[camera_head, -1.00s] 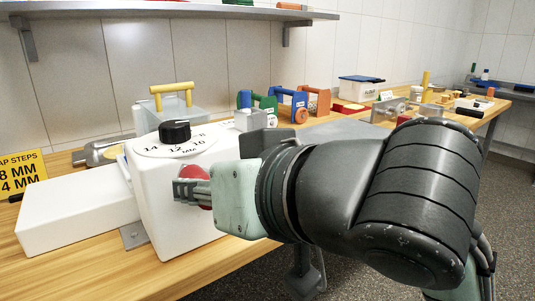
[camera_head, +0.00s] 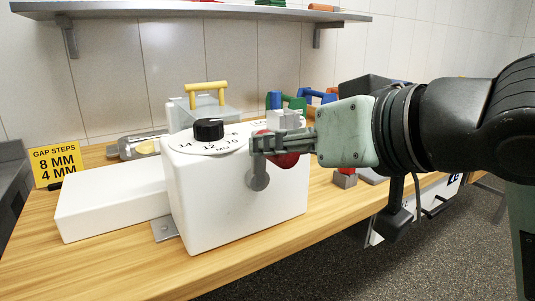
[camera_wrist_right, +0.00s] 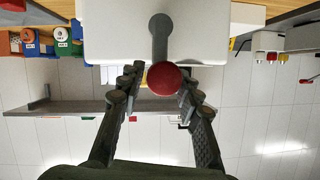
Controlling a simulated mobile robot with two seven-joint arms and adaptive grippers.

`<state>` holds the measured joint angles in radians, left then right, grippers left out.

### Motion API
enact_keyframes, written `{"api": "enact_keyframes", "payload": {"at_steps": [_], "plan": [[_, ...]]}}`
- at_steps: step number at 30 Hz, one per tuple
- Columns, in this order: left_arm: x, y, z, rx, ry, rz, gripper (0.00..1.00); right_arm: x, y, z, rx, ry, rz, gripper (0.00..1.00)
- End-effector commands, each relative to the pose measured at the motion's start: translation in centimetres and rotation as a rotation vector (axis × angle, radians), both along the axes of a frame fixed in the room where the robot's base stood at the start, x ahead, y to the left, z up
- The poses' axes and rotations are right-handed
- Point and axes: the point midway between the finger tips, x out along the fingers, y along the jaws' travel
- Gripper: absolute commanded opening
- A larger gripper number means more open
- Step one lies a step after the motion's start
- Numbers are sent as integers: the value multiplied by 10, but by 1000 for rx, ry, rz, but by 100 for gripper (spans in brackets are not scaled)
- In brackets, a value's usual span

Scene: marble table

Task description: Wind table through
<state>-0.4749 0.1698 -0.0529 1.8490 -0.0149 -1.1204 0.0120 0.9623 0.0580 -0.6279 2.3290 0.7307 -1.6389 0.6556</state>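A white machine box (camera_head: 205,205) with a black dial (camera_head: 208,130) on top stands at the table's front. The dial scale reads 14, 12, 10 and on. A grey crank (camera_head: 257,181) with a round red knob (camera_head: 289,160) is on its right side. The knob and crank arm (camera_wrist_right: 160,40) also show in the right wrist view. My right gripper (camera_head: 268,143) comes from the right and has its fingers closed in on both sides of the red knob (camera_wrist_right: 164,79). The crank arm points upward. My left gripper is not in view.
A yellow sign (camera_head: 56,165) reads "GAP STEPS 8 MM 4 MM". A flat white block (camera_head: 112,200) adjoins the machine's left. A clear box with a yellow handle (camera_head: 206,88) and colored frames (camera_head: 318,95) stand behind. The wooden table (camera_head: 120,272) is clear in front.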

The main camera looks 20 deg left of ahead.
Motion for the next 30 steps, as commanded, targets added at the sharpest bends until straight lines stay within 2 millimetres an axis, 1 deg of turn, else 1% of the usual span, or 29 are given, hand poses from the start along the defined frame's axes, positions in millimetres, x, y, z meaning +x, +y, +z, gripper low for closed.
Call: {"api": "enact_keyframes", "payload": {"at_steps": [1,4,14,21,30], "plan": [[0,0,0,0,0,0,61,0,0,0,0,0,0,43],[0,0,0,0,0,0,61,0,0,0,0,0,-1,56],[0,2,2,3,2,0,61,-1,-2,2,0,-1,-1,56],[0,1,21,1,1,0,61,-12,-19,13,1,-1,-3,56],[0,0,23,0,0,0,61,-27,-42,20,2,-2,-1,56]]}}
